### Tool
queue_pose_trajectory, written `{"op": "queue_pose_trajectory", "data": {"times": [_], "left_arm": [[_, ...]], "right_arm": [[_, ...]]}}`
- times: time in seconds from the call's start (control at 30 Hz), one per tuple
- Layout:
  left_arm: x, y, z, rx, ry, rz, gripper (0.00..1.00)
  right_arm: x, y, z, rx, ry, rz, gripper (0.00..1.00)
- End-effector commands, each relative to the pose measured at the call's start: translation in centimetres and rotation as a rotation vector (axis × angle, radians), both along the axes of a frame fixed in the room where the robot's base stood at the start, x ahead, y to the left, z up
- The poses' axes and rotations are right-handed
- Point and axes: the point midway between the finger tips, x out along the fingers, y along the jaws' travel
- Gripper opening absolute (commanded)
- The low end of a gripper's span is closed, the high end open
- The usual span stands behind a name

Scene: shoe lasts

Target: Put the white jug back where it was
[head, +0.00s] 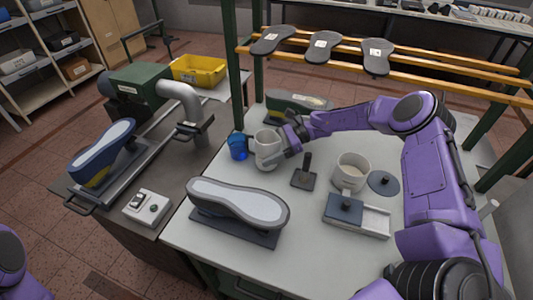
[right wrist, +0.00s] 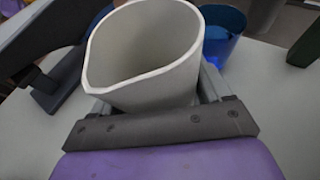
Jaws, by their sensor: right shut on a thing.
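The white jug (head: 266,149) is at the far side of the white table, beside a blue cup (head: 238,147). My right gripper (head: 281,151) is shut on the jug from its right side. In the right wrist view the jug (right wrist: 143,62) stands between my fingers (right wrist: 150,112), its open rim and pouring lip showing and its inside empty. It looks about upright. Its base is hidden, so I cannot tell whether it touches the table. The blue cup (right wrist: 222,32) is just behind it there. My left gripper is out of view.
A dark upright-handled tool (head: 304,174) stands close to the jug's right. A cream pot (head: 351,171), a dark round disc (head: 383,183) and a sliding block fixture (head: 356,215) are farther right. A shoe last (head: 238,204) lies in front. A green post (head: 235,80) rises behind.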

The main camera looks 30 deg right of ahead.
Motion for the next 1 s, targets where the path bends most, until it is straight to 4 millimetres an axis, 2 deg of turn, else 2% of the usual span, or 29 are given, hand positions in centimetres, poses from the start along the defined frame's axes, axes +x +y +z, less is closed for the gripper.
{"op": "queue_pose_trajectory", "data": {"times": [0.03, 0.1, 0.43, 0.47, 0.5, 0.77, 0.87, 1.0], "left_arm": [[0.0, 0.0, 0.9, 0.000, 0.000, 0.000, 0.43], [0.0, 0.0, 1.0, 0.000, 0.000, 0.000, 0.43], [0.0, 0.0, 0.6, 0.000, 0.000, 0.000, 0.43], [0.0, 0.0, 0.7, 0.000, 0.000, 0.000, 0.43], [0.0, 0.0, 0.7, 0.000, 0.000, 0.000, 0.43], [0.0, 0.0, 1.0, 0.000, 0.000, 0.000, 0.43], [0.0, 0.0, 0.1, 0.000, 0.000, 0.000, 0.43], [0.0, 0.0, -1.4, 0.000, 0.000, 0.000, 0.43]], "right_arm": [[0.0, 0.1, -0.3, 0.000, 0.004, 0.001, 0.39], [0.0, 0.0, -1.0, 0.000, 0.000, 0.000, 0.39], [0.0, 0.0, -1.7, 0.001, -0.001, -0.001, 0.39], [0.0, 0.0, -1.6, 0.000, -0.001, -0.001, 0.87], [0.0, 0.0, -1.6, 0.000, 0.000, -0.001, 1.00], [0.0, -0.1, -1.3, 0.000, -0.001, -0.001, 1.00], [-0.2, -1.3, -1.2, 0.001, -0.004, -0.005, 1.00], [-0.9, -4.5, 0.0, 0.001, -0.006, -0.006, 1.00]]}}
